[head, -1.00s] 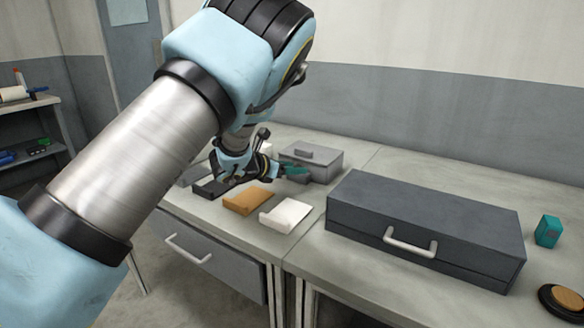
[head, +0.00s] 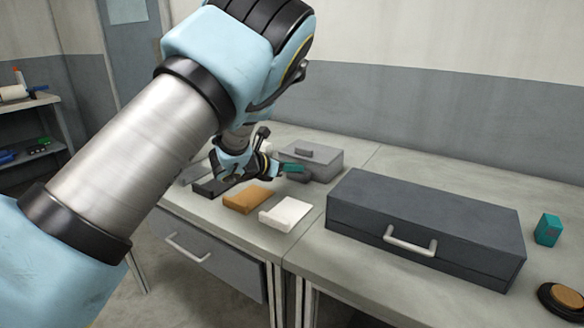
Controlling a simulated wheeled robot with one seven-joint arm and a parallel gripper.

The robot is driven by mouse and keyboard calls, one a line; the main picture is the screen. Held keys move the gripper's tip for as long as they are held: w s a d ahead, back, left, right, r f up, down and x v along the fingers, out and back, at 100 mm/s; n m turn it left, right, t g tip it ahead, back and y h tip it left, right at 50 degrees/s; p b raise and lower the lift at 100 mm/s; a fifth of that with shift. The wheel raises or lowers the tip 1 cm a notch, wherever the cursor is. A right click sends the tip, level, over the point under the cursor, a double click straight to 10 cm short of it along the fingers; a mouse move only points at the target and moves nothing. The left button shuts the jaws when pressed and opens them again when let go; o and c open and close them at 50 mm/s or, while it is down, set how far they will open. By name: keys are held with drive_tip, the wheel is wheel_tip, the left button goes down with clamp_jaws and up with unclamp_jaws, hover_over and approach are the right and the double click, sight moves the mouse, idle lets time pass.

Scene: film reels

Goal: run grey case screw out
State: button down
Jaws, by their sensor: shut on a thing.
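A small grey case (head: 318,158) with a raised piece on its lid sits at the back of the left bench. My gripper (head: 276,167) is beside its left front side, shut on a teal tool (head: 293,168). The tool lies roughly level in front of the case. Its tip is too small to make out, and I cannot tell whether it touches the case. I cannot see the screw.
A black (head: 210,188), an orange (head: 248,200) and a white piece (head: 287,213) lie along the bench front. A large dark case (head: 425,225) with a pale handle stands to the right. A teal block (head: 548,230) and a round dark object (head: 563,300) are farther right.

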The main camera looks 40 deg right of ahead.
drive_tip(key=shift+s+f+b, duration=0.1)
drive_tip(key=shift+f+b, duration=0.05)
drive_tip(key=shift+b, duration=0.3)
drive_tip(key=shift+s+f+n+t+b, duration=0.1)
drive_tip(key=shift+s+n+t+b, duration=0.1)
drive_tip(key=shift+n+t+b, duration=0.65)
drive_tip(key=n+t+b, duration=0.2)
drive_tip(key=b, duration=0.1)
drive_tip(key=shift+s+d+y, duration=0.2)
drive_tip(key=shift+s+y, duration=0.15)
drive_tip(key=shift+y, duration=0.05)
drive_tip(key=shift+s+d+n+t+y+b, duration=0.1)
drive_tip(key=shift+s+n+t+y+b, duration=0.1)
drive_tip(key=shift+n+t+y+b, duration=0.75)
drive_tip(key=shift+r+n+t+y+b, duration=0.25)
drive_tip(key=shift+n+t+b, duration=0.1)
drive_tip(key=shift+n+t, duration=0.7)
drive_tip(key=shift+t, duration=0.25)
drive_tip(key=c, duration=0.7)
unclamp_jaws()
